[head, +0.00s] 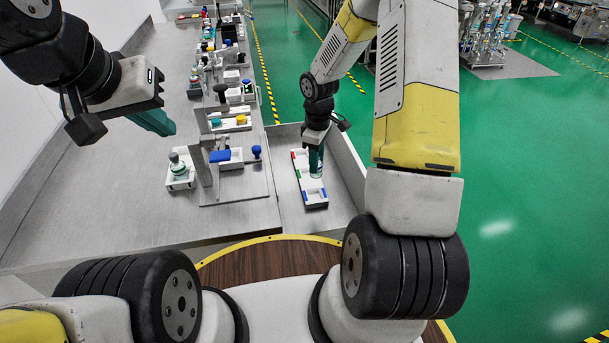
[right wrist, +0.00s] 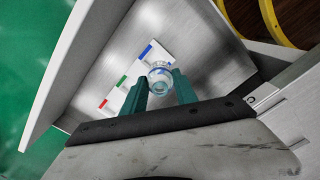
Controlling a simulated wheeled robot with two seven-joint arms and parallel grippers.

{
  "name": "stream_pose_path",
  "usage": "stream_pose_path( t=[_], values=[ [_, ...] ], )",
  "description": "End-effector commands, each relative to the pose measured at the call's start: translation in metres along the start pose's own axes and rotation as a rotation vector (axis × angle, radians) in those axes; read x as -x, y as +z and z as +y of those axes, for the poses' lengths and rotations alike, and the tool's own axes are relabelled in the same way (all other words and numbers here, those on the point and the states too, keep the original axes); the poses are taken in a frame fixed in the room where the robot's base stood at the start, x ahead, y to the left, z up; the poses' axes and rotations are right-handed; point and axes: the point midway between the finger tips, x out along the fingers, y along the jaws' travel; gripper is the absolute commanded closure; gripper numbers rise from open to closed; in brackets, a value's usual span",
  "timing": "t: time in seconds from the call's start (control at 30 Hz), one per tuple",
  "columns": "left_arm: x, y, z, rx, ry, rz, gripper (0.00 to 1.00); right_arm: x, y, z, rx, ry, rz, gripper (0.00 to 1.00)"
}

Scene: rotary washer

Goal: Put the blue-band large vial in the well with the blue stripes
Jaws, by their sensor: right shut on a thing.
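A white rack (head: 313,194) with red, green and blue stripes lies on the grey side tray. It also shows in the right wrist view (right wrist: 134,72), blue stripe at the upper end, red at the lower. My right gripper (head: 316,162) points down over the rack. In the right wrist view its teal fingers (right wrist: 161,88) are shut on a clear round vial (right wrist: 160,70) with a bluish ring. The vial overlaps the rack near its blue-striped end; I cannot tell its height above the well. My left gripper (head: 158,124) hangs over the table at left; its finger gap is unclear.
The tray's raised wall (head: 347,158) runs along the right of the rack. The grey table (head: 110,205) holds a stand, white holders with blue and yellow items, and a flask (head: 178,166) at left. Bare tray surface surrounds the rack.

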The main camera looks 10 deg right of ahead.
Motion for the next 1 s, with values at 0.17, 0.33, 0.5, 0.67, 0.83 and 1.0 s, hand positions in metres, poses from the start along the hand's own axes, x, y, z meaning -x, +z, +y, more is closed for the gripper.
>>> stream_pose_path(
  t=[0.17,0.33,0.5,0.67,0.83,1.0],
  values=[
    [0.000,0.000,0.000,0.000,0.000,0.000,1.00,-0.017,-0.004,0.011,0.371,-0.002,0.000,1.00],
    [0.000,0.000,0.000,0.000,0.000,0.000,1.00,-0.025,-0.006,0.016,0.561,-0.001,0.001,1.00],
    [0.000,0.000,0.000,0.000,0.000,0.000,1.00,-0.048,-0.007,0.015,0.609,-0.004,0.001,1.00],
    [0.000,0.000,0.000,0.000,0.000,0.000,1.00,-0.077,-0.007,0.016,0.608,-0.002,0.001,1.00],
    [0.000,0.000,0.000,0.000,0.000,0.000,1.00,-0.090,-0.007,0.017,0.605,0.000,0.002,1.00],
    [0.000,0.000,0.000,0.000,0.000,0.000,1.00,-0.111,-0.006,0.016,0.605,-0.003,0.000,1.00]
  ],
)
